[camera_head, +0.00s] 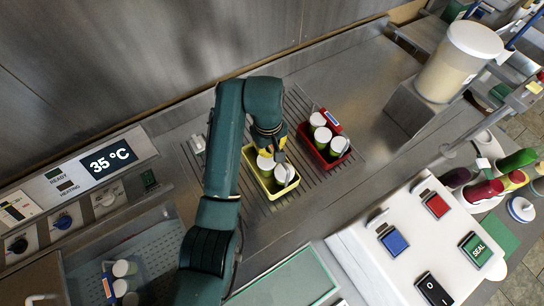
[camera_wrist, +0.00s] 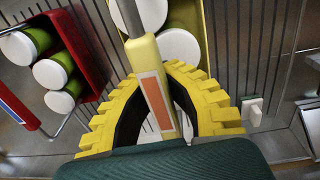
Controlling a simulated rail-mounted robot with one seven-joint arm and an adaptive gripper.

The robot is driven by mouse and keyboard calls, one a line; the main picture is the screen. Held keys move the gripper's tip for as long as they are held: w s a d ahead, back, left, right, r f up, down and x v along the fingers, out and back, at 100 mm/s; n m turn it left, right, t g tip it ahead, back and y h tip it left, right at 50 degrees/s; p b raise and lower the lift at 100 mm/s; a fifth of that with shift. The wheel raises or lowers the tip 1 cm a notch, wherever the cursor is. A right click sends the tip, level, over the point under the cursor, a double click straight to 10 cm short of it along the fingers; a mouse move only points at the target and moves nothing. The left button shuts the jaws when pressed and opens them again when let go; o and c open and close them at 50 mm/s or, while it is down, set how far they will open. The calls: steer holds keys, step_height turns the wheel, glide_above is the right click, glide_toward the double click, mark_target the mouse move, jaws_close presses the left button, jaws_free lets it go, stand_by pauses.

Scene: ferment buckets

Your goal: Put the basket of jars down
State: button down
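The yellow basket (camera_head: 256,178) holds several white-lidded green jars (camera_head: 283,175) and is over the grooved drainboard (camera_head: 300,182). My gripper (camera_head: 268,141) comes down over it from above. In the wrist view, my gripper's yellow ridged fingers (camera_wrist: 163,68) close around the basket's pale yellow handle (camera_wrist: 148,62), which bears an orange label. Jar lids (camera_wrist: 180,47) show beyond the handle. The arm and fingers hide part of the basket, and I cannot tell whether its underside touches the drainboard.
A red basket (camera_head: 308,146) of similar jars stands close by on the right. A water bath (camera_head: 130,262) with a jar basket is at lower left, below the 35 °C display (camera_head: 108,158). A white sealing machine (camera_head: 372,262) is at lower right. Drainboard beyond the red basket is clear.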

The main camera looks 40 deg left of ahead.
mark_target(272, 157)
steer(key=shift+w+f+p, duration=0.15)
steer(key=shift+f+p, duration=0.3)
steer(key=shift+f, duration=1.4)
steer(key=c, duration=1.7)
jaws_free()
steer(key=shift+f, duration=0.2)
steer(key=shift+c, duration=0.2)
steer(key=o, duration=0.5)
steer(key=r, duration=1.2)
steer(key=shift+s+a+r, duration=0.1)
steer(key=shift+s+r, duration=0.05)
steer(key=shift+s, duration=0.25)
